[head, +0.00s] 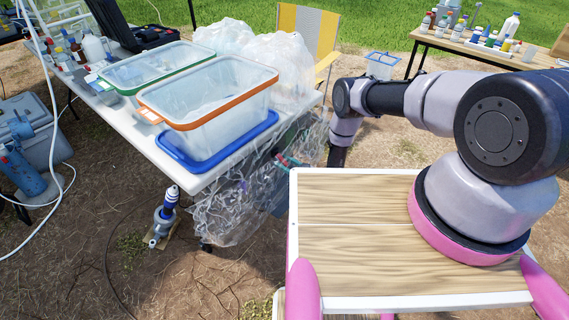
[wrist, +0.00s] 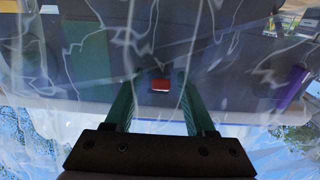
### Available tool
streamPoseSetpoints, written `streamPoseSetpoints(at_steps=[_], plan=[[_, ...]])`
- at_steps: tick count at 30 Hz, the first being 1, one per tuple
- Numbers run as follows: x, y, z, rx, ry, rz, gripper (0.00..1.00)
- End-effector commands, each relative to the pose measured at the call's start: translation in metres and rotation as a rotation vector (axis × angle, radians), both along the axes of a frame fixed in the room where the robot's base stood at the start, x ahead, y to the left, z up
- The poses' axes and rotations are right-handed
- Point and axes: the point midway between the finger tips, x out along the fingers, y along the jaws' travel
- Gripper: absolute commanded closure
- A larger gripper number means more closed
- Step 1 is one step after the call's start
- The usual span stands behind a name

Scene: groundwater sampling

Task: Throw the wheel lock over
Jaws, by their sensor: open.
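A small red tab (wrist: 160,85) shows in the wrist view, on a dark surface straight ahead between my fingertips. It may be the wheel lock, but I cannot tell for sure. My gripper (wrist: 159,98) is open, with its two green fingers apart and nothing held between them. The fingers appear just short of the red tab; whether they touch anything is unclear. Clear crinkled plastic (wrist: 85,65) fills much of the wrist view and blurs what lies around the tab. In the head view my arm reaches down beside the white table, and plastic partly hides its end.
The white table (head: 228,180) carries an orange-rimmed bin (head: 205,123) on a blue lid, a green-rimmed bin (head: 125,72) and plastic bags (head: 280,62). Clear plastic (head: 225,215) hangs below its edge. A yellow-striped chair (head: 308,32) stands behind. A blue-and-white device (head: 165,215) stands on the ground.

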Motion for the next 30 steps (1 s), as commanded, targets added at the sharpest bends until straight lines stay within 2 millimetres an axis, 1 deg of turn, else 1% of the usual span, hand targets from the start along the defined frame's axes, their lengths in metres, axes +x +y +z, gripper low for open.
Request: streamPoseSetpoints(at_steps=[1, 2, 3, 4, 5, 11, 19, 28, 29, 30], plan=[[-0.0001, -0.0001, 0.0, 0.0, 0.0, 0.0, 0.53], [-0.0002, -0.0001, 0.0, 0.0, 0.0, 0.0, 0.64], [-0.0002, -0.0001, 0.0, 0.0, 0.0, 0.0, 0.79], [-0.0002, -0.0001, 0.0, 0.0, 0.0, 0.0, 0.91], [-0.0002, -0.0001, 0.0, 0.0, 0.0, 0.0, 1.0], [-0.0007, 0.0001, -0.0017, 0.012, -0.006, -0.001, 1.0], [0.0015, 0.0026, -0.0059, 0.097, -0.073, -0.001, 1.0], [0.0016, 0.0032, -0.0055, 0.102, -0.079, 0.001, 1.0], [0.0016, 0.0032, -0.0055, 0.102, -0.079, 0.001, 0.68], [0.0016, 0.0032, -0.0055, 0.102, -0.079, 0.001, 0.52]])
